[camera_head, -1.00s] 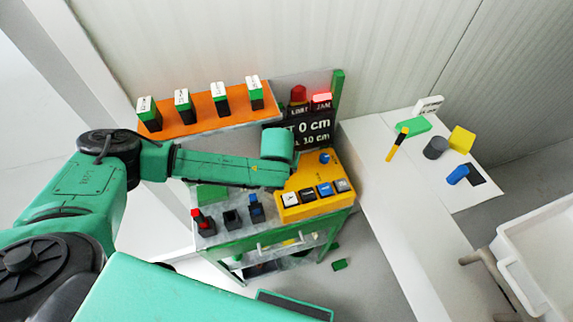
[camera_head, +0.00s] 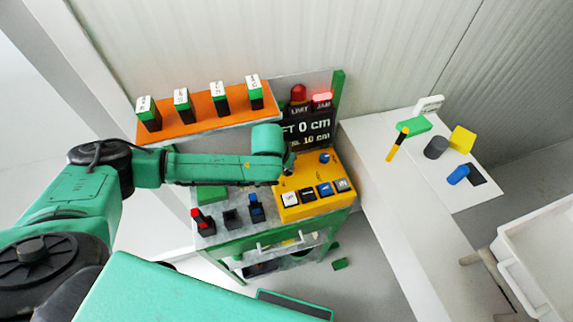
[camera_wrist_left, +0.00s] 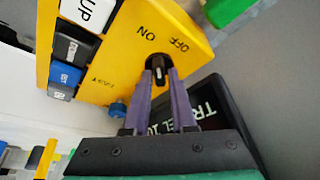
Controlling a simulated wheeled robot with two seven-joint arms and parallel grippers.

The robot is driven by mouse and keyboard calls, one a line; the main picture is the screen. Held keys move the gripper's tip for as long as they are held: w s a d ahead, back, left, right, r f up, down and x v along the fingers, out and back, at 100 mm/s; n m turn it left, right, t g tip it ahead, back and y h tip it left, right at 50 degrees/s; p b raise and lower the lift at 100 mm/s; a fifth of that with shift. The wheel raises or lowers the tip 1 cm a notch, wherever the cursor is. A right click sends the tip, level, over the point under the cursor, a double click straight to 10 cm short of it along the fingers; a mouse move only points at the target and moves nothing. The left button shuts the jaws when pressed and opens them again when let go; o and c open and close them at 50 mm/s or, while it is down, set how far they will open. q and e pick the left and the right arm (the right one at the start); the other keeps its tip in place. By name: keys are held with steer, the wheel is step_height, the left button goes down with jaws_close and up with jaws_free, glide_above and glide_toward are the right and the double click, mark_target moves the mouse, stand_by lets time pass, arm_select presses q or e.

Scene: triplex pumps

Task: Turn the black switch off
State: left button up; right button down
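The black switch (camera_wrist_left: 158,68) is a round knob with a pale mark on the yellow control panel (camera_wrist_left: 115,62), close to the printed words ON and OFF. I cannot tell which word the mark points to. My left gripper (camera_wrist_left: 161,76) has its two purple fingers on either side of the knob's grip, with a narrow gap between the tips; contact is not clear. In the head view my left gripper (camera_head: 288,166) is mostly hidden by my wrist, over the upper left of the yellow panel (camera_head: 309,178). The switch cannot be made out there. My right gripper is not in view.
The panel also has several push buttons (camera_head: 308,194) and a blue knob (camera_head: 324,157). A dark display (camera_head: 308,131) with red lamps stands behind. Joysticks (camera_head: 232,218) sit left of the panel, and an orange shelf (camera_head: 200,112) with switches is at the back left.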

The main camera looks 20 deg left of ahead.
arm_select(q)
steer(key=shift+o, duration=0.9)
steer(key=b+v, duration=0.1)
steer(key=v, duration=0.6)
steer(key=shift+s+r+b, duration=0.2)
steer(key=shift+r+b, duration=0.05)
steer(key=shift+b, duration=0.1)
